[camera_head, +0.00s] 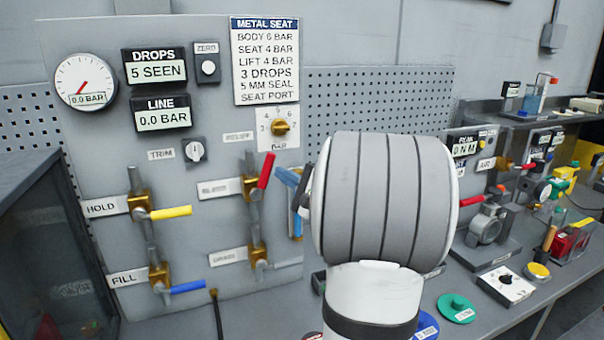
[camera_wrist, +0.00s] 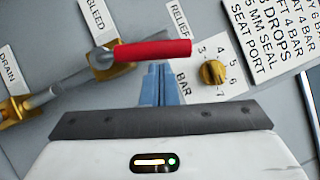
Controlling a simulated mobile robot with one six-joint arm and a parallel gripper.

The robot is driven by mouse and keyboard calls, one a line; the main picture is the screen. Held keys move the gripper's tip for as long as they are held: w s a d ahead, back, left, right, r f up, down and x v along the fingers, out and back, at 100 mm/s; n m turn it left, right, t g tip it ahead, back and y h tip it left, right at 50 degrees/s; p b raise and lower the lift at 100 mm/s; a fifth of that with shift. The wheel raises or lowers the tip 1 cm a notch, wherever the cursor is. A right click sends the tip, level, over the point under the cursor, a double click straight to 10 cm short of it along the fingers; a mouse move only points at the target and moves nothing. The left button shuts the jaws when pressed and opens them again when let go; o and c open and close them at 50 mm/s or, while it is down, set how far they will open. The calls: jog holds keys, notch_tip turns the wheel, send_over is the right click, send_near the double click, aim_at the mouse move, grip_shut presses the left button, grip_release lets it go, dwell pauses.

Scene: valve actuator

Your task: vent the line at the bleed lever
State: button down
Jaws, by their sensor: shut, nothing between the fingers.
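The bleed lever (camera_head: 266,170) has a red handle on a brass valve, beside a label reading BLEED in the wrist view. In the head view the handle tilts up and to the right. It also shows in the wrist view (camera_wrist: 152,50), running almost level across the picture. My gripper (camera_head: 284,175) is just right of the red handle, with its blue fingers together and empty. In the wrist view the fingertips (camera_wrist: 157,68) lie right at the handle's lower edge; I cannot tell whether they touch it. The line display (camera_head: 161,115) reads 0.0 BAR.
The round gauge (camera_head: 86,82) reads 0.0 BAR and the drops display (camera_head: 154,67) reads 5 SEEN. The yellow hold lever (camera_head: 170,212) and blue fill lever (camera_head: 188,286) are at left. The brass relief knob (camera_head: 280,126) is close above my gripper.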

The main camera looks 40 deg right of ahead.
jog(key=shift+a+b, duration=0.1)
jog(key=shift+b, duration=0.3)
jog(key=n+b, duration=0.1)
jog(key=b, duration=0.1)
jog(key=a+n+g+b, duration=0.1)
jog(key=shift+w+a+r+n+g+b, duration=0.15)
jog(key=shift+a+r+n+g+b, duration=0.15)
jog(key=shift+r+b, duration=0.1)
jog(key=shift+r, duration=0.3)
